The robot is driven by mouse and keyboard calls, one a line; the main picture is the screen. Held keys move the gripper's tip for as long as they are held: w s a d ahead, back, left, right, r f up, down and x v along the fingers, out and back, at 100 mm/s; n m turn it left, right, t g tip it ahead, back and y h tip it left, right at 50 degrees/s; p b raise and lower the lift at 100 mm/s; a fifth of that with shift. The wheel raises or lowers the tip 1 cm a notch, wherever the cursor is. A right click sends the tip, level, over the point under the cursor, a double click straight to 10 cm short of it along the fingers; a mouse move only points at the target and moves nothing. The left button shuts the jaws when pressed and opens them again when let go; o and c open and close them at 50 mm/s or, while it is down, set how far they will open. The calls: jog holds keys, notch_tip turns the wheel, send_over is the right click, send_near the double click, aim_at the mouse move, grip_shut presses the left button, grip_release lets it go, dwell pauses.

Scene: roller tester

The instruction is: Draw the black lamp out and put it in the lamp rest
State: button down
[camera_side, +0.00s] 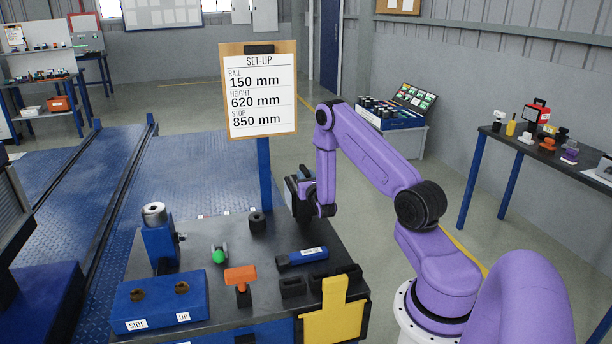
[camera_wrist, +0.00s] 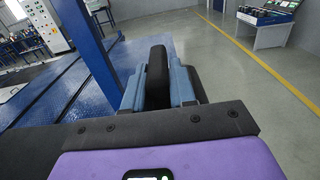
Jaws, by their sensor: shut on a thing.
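My gripper (camera_side: 304,192) is at the back right of the dark bench, beside the blue post. In the wrist view my gripper (camera_wrist: 158,78) has its two blue-grey fingers closed on a black, round-topped thing (camera_wrist: 157,60).
The set-up board (camera_side: 259,90) rises behind.

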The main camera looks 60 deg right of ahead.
jog(key=c, duration=0.8)
grip_release()
jog(key=shift+c, duration=0.2)
jog(key=shift+s+a+f, duration=0.1)
jog(key=v, duration=1.5)
jog(key=s+a+r+m+g+h, duration=0.2)
jog(key=s+a+r+m+g, duration=0.1)
jog(key=r+m+g, duration=0.25)
jog(key=s+a+r+m+g+h, duration=0.2)
jog(key=s+a+r+m+g, duration=0.15)
jog(key=r+m, duration=0.2)
jog(key=s+a+m+g+y, duration=0.1)
jog(key=s+a+y, duration=0.6)
jog(key=a, duration=0.5)
jog(key=s+a+m+g+y, duration=0.2)
jog(key=s+a+y, duration=0.5)
jog(key=a+y, duration=0.3)
jog(key=a, duration=0.2)
jog(key=shift+s+a+r+g, duration=0.2)
jog(key=shift+a+r+g, duration=0.05)
jog(key=shift+a+g, duration=0.1)
